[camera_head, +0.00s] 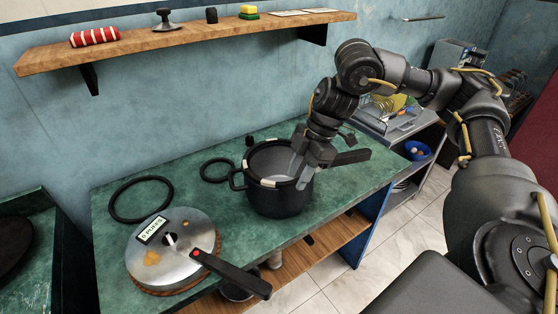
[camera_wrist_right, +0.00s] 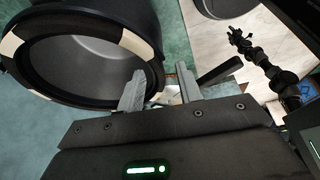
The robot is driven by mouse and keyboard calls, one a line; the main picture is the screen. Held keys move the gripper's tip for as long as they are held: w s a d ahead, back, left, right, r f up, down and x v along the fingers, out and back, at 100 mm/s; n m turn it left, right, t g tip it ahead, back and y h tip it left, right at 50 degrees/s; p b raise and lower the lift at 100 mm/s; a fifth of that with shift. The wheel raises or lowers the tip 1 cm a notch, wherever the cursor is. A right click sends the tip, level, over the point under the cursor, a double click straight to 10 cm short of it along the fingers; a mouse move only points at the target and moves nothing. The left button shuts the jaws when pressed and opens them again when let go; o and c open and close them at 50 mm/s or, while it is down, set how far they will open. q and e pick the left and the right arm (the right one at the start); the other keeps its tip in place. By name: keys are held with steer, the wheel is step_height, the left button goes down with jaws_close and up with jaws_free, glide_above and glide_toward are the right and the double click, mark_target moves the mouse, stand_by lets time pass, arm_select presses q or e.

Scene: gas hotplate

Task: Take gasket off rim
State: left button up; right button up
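The dark pot (camera_head: 280,200) stands on the green counter, its grey inside showing. A dark band with cream patches, which looks like the gasket (camera_head: 268,184), runs around its rim; in the wrist view the band (camera_wrist_right: 147,30) shows close up. I cannot clearly tell gasket from rim. My right gripper (camera_head: 301,168) is at the right side of the pot, pointing down. In the wrist view its two fingers (camera_wrist_right: 159,75) are apart, one over the rim's edge and one outside it, with nothing seen gripped. My left gripper is not in view.
A steel lid (camera_head: 185,235) with a black handle lies front left. A large black ring (camera_head: 112,205) and a smaller one (camera_head: 203,175) lie on the counter. The pot's long handle (camera_head: 350,157) points right. A wooden shelf (camera_head: 135,43) hangs above.

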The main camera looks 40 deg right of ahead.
jaws_close()
steer(key=shift+r, duration=0.1)
